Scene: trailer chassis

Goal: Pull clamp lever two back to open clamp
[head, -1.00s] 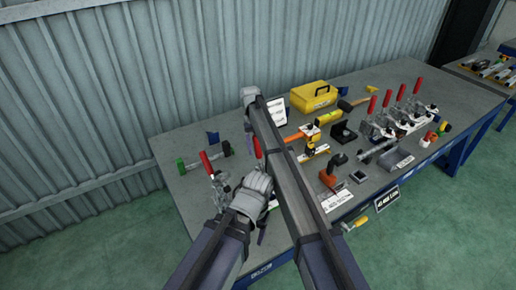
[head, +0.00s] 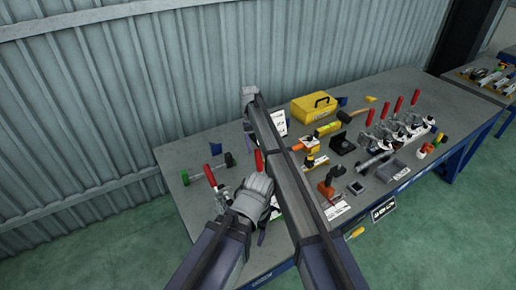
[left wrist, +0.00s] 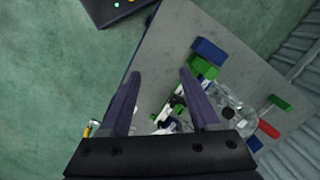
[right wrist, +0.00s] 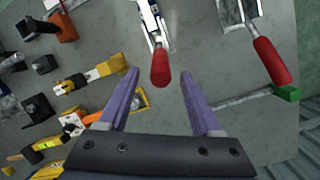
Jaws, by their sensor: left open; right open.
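Two red clamp levers stand at the left of the table: one by the green bar (head: 208,175), the other (head: 258,161) beside my right arm. In the right wrist view, the second lever's red handle (right wrist: 160,68) shows between and just beyond the fingertips of my right gripper (right wrist: 160,75), which is open and empty. In the head view, my right gripper (head: 250,140) is largely hidden by its arm. My left gripper (left wrist: 158,75) is open and empty near the table edge. A red handle (left wrist: 268,130) lies to the right of its fingers.
A grey table (head: 180,149) stands by a corrugated wall. A yellow toolbox (head: 315,108), an orange tool (head: 327,188) and several more red-handled clamps (head: 399,104) crowd the middle and right. A green block (right wrist: 287,93) lies beside the first lever.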

